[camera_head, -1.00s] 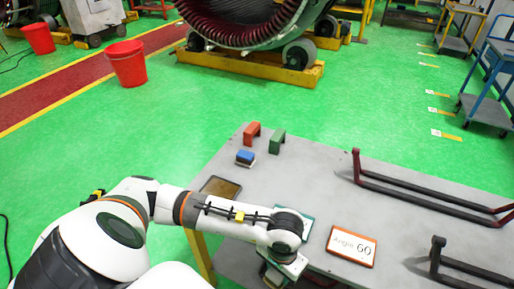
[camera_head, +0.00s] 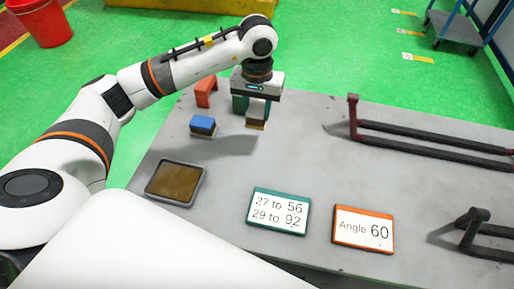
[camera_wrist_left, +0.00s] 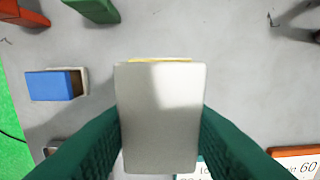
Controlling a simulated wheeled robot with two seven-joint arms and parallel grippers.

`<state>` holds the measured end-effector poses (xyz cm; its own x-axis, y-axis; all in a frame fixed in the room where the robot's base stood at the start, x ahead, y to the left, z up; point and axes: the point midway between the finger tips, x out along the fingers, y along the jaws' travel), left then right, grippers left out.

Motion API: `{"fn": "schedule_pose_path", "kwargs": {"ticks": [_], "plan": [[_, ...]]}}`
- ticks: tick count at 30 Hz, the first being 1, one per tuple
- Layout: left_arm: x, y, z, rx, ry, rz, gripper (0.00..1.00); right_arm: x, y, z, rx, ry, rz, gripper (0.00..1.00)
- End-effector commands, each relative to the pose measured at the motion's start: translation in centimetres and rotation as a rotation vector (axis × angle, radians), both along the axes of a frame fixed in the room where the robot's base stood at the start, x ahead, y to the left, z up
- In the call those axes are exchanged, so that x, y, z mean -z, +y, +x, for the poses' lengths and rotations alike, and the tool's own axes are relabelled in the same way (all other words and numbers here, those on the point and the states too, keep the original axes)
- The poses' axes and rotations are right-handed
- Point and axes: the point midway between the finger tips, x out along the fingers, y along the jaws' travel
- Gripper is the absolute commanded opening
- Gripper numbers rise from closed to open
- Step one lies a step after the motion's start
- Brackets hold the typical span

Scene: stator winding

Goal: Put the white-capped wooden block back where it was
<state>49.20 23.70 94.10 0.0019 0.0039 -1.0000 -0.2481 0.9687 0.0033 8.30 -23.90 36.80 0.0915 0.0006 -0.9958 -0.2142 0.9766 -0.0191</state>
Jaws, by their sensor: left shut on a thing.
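The white-capped wooden block (camera_head: 256,125) is between the fingers of my left gripper (camera_head: 257,106). Its wooden lower end shows below the fingers in the head view, and its shadow falls on the table to the left, so it appears held above the top. In the left wrist view, the pale top of the block (camera_wrist_left: 158,115) fills the middle, with a thin yellow edge at its far side. The green fingers press on both its sides. My left gripper is shut on it. My right gripper is in neither view.
A blue block (camera_head: 203,124) and an orange-red bracket (camera_head: 205,90) stand left of the gripper. A green bracket (camera_wrist_left: 95,8) shows in the wrist view. A brown tray (camera_head: 175,183), two cards (camera_head: 278,211) (camera_head: 363,230) and dark bars (camera_head: 430,137) lie on the grey table (camera_head: 300,165).

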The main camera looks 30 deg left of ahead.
Motion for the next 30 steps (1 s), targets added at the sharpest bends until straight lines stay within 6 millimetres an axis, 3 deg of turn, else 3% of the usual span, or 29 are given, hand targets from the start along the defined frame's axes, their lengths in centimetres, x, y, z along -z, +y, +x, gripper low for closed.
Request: {"fn": "schedule_pose_path", "kwargs": {"ticks": [5,9,16,21,30], "plan": [[2.4,0.1,0.1,-0.006,0.008,-0.003,0.16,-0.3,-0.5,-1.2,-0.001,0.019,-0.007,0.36],[4.8,0.1,0.1,-0.005,0.006,-0.004,0.16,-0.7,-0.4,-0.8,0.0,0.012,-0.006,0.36],[6.7,0.1,0.2,-0.004,0.003,-0.003,0.16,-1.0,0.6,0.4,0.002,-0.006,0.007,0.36],[9.1,0.0,0.1,-0.004,0.006,-0.004,0.16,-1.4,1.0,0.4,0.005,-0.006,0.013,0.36],[9.6,0.1,0.2,-0.003,0.0,-0.002,0.16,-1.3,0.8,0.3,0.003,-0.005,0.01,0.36]]}}
